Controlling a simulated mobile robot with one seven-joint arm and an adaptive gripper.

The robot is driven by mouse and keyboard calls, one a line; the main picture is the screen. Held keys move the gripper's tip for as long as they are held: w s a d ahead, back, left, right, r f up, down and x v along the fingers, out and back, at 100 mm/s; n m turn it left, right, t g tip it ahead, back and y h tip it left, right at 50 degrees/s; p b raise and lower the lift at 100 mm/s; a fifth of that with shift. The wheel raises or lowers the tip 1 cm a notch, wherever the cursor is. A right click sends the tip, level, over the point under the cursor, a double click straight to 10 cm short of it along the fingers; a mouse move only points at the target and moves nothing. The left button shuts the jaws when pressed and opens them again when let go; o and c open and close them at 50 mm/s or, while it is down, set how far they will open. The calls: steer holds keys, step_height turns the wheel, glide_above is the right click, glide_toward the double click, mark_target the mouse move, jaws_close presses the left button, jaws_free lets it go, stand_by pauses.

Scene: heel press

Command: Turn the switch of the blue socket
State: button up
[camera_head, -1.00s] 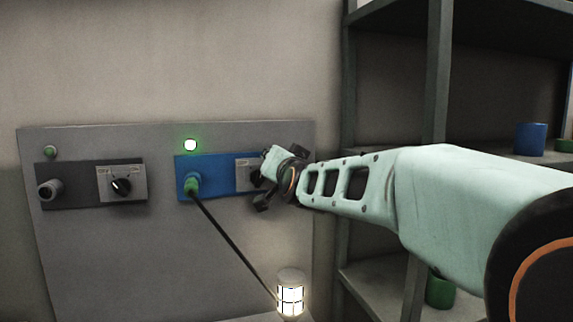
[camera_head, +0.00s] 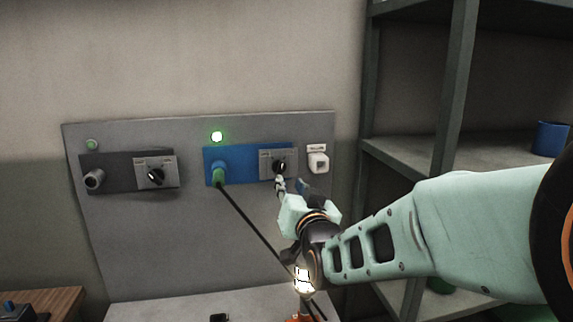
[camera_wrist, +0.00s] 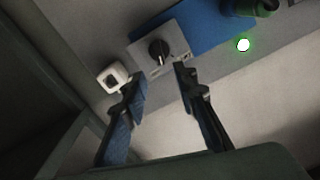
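The blue socket (camera_head: 240,160) is on the grey wall panel, with a green plug (camera_head: 218,177) and black cable in its left part. Its switch (camera_head: 279,166), a black knob on a grey plate, is on the right part. The green lamp (camera_head: 217,136) above it glows. My gripper (camera_head: 281,183) is just below the switch in the head view. In the wrist view the knob (camera_wrist: 159,51) shows beyond the open, empty fingers of my gripper (camera_wrist: 160,82), roughly between their tips. I cannot tell whether a finger touches the plate.
A dark socket with its own switch (camera_head: 155,176) is at left, its lamp (camera_head: 92,144) unlit. A white fitting (camera_head: 318,160) sits just right of the blue socket. Shelves (camera_head: 440,150) stand at right. A lit lantern (camera_head: 303,279) stands below the panel, partly behind my arm.

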mark_target(281, 169)
steer(key=shift+p+x, duration=0.45)
steer(key=shift+x, duration=4.95)
steer(key=shift+f, duration=0.1)
jaws_close()
